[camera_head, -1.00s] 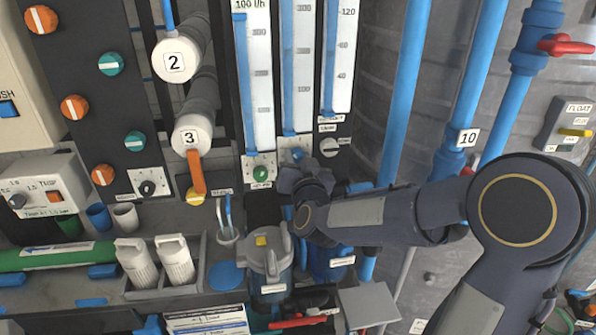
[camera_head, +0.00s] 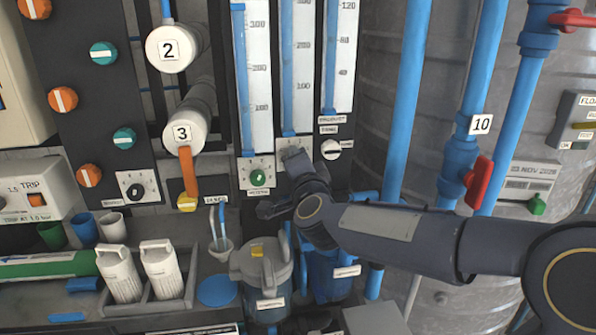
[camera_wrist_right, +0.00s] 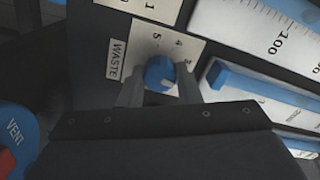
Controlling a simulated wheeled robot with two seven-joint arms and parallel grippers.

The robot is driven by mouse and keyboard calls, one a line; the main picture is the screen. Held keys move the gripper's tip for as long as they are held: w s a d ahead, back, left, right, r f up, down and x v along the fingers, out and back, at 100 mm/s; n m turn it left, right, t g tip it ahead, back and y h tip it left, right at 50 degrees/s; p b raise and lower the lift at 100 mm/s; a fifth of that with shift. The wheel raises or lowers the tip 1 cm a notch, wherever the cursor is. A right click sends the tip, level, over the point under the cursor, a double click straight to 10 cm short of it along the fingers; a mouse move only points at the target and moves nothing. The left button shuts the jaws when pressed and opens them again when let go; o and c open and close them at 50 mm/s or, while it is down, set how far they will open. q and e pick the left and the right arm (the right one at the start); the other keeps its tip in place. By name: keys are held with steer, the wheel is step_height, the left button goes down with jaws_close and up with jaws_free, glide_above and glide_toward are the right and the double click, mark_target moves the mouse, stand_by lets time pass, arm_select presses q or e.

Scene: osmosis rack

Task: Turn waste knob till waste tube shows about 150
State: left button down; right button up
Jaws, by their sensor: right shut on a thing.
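The blue waste knob (camera_wrist_right: 160,72) shows beside a WASTE label (camera_wrist_right: 118,60) in the right wrist view, on a pale numbered dial plate. My right gripper (camera_wrist_right: 158,88) is shut on this knob, one finger on each side. In the head view my right gripper (camera_head: 294,158) covers the knob, below the middle tube (camera_head: 287,70), which has a scale marked 100 and higher. I cannot tell its exact reading. My left gripper is not in view.
A green knob (camera_head: 258,177) sits left of my right gripper and a white knob (camera_head: 330,149) right of it. A lidded grey canister (camera_head: 262,270) stands below. Blue vertical pipes (camera_head: 408,90) run at the right.

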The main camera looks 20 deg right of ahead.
steer(key=shift+m+b, duration=0.55)
steer(key=shift+m, duration=0.45)
steer(key=o, duration=1)
steer(key=shift+c, duration=0.2)
steer(key=shift+s, duration=0.1)
steer(key=p+v, duration=0.1)
steer(key=v, duration=0.6)
steer(key=shift+s, duration=0.3)
